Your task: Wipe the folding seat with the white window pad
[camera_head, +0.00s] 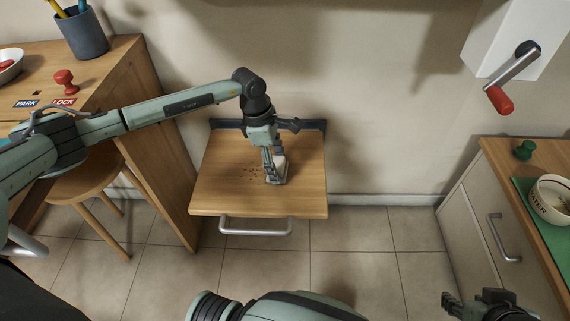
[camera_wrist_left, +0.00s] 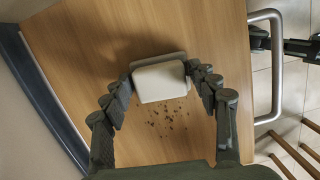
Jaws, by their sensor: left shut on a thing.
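The folding seat (camera_head: 225,190) is a wooden board folded out flat from the wall, with a metal bar handle at its front edge. It fills much of the left wrist view (camera_wrist_left: 100,30). My left gripper (camera_head: 274,172) is over the seat, shut on the white window pad (camera_wrist_left: 160,80). The pad (camera_head: 282,172) appears to be down on or very close to the wood. Dark crumbs (camera_wrist_left: 170,115) lie on the seat beside the pad, to its left in the head view (camera_head: 256,169). My right gripper (camera_head: 470,303) is low at the right; its fingers are partly cut off.
A wooden cabinet (camera_head: 150,170) stands close at the left of the seat, with a red knob (camera_head: 65,81) and a pencil cup (camera_head: 80,32). At the right are a drawer unit (camera_head: 480,225), a bowl (camera_head: 550,200) and a red-handled crank (camera_head: 499,99). Tiled floor lies between.

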